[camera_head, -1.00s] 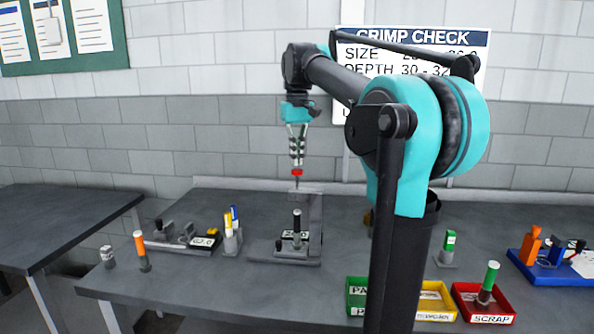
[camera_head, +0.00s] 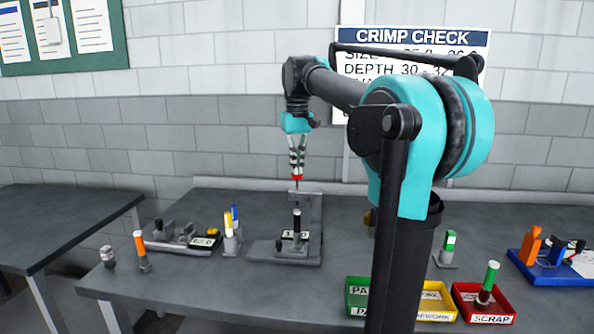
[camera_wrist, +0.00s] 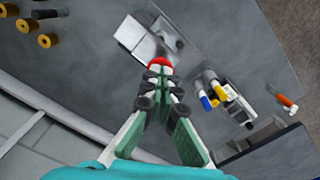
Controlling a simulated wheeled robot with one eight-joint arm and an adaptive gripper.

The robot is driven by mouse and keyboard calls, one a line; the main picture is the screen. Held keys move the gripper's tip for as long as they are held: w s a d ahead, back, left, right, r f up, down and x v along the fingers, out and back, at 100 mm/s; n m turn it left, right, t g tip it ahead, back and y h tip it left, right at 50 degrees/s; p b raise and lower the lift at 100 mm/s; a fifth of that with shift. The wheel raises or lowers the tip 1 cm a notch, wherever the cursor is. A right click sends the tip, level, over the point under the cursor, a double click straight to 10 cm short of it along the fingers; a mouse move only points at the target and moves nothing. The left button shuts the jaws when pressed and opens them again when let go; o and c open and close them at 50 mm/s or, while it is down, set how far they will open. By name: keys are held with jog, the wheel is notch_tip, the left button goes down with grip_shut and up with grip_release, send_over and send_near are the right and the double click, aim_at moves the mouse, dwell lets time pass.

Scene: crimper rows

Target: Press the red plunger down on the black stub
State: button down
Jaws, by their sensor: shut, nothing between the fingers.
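The red plunger (camera_head: 297,179) sits on top of a thin upright rod at the grey press frame (camera_head: 313,215). The black stub (camera_head: 297,219) stands upright with a pale top on the press base, below the rod, with a clear gap between them. My gripper (camera_head: 297,174) is shut, pointing down, with its fingertips at the top of the plunger, seemingly touching it. In the wrist view the red plunger (camera_wrist: 160,62) shows just beyond the closed fingertips (camera_wrist: 158,76); the stub is hidden there.
Left of the press are a holder with blue and yellow pens (camera_head: 232,235), a grey device (camera_head: 180,238) and an orange-topped piece (camera_head: 140,248). Green, yellow and red trays (camera_head: 485,314) stand at front right. A blue tray (camera_head: 540,268) lies far right.

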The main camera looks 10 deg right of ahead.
jog(key=shift+f, duration=1)
jog(key=shift+r, duration=4.5)
